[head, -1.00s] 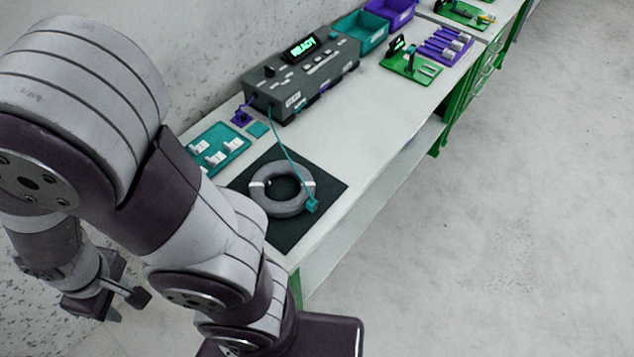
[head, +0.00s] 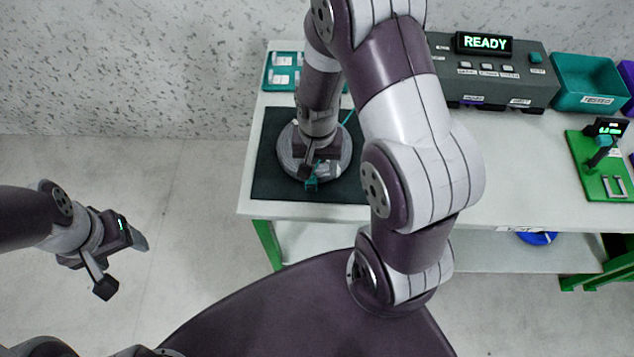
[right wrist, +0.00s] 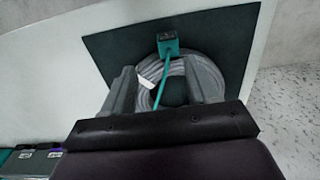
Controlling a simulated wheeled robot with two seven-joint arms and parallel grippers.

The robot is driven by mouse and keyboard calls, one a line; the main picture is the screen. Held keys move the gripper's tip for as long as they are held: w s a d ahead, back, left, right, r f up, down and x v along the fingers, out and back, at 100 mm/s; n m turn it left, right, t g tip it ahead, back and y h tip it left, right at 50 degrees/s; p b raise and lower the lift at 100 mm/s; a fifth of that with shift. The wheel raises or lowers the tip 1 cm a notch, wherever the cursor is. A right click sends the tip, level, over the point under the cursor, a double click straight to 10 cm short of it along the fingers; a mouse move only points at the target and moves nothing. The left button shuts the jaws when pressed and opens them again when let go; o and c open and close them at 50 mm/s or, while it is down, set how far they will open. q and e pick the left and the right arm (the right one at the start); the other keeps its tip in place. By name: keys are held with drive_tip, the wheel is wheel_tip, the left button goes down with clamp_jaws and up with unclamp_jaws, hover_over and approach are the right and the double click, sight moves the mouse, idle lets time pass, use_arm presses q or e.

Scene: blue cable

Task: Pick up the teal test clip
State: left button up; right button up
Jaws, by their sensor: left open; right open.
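The teal test clip (head: 311,184) lies at the near edge of the grey cable coil (head: 287,165), at the end of a teal lead. The coil rests on a black mat (head: 266,185). In the right wrist view the clip (right wrist: 168,43) is at the coil's upper edge, beyond the fingertips, with the lead running down between them. My right gripper (head: 317,170) is open above the coil, close to the clip; the wrist view shows its two fingers apart (right wrist: 163,88) with nothing gripped. My left gripper (head: 122,264) is open and empty, off the table at the left.
A teal tray with white pieces (head: 283,72) is behind the mat. The grey tester reading READY (head: 500,75), a teal bin (head: 590,82) and a green fixture board (head: 598,170) stand to the right. White tabletop (head: 515,165) between my right arm and the green board is clear.

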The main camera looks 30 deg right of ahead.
sight(312, 178)
drive_tip(key=f, duration=0.1)
drive_tip(key=a+f, duration=0.1)
drive_tip(key=f, duration=0.2)
drive_tip(key=shift+w+a+f, duration=0.25)
drive_tip(key=shift+w+f, duration=0.05)
drive_tip(key=shift+w, duration=0.05)
drive_tip(key=shift+s+d+f, duration=0.15)
drive_tip(key=shift+d+f, duration=0.05)
drive_tip(key=shift+f, duration=0.1)
drive_tip(key=shift+a, duration=0.15)
drive_tip(key=c, duration=1.1)
use_arm(q)
drive_tip(key=shift+w+a, duration=0.2)
drive_tip(key=shift+w, duration=0.1)
use_arm(e)
drive_tip(key=shift+r, duration=0.1)
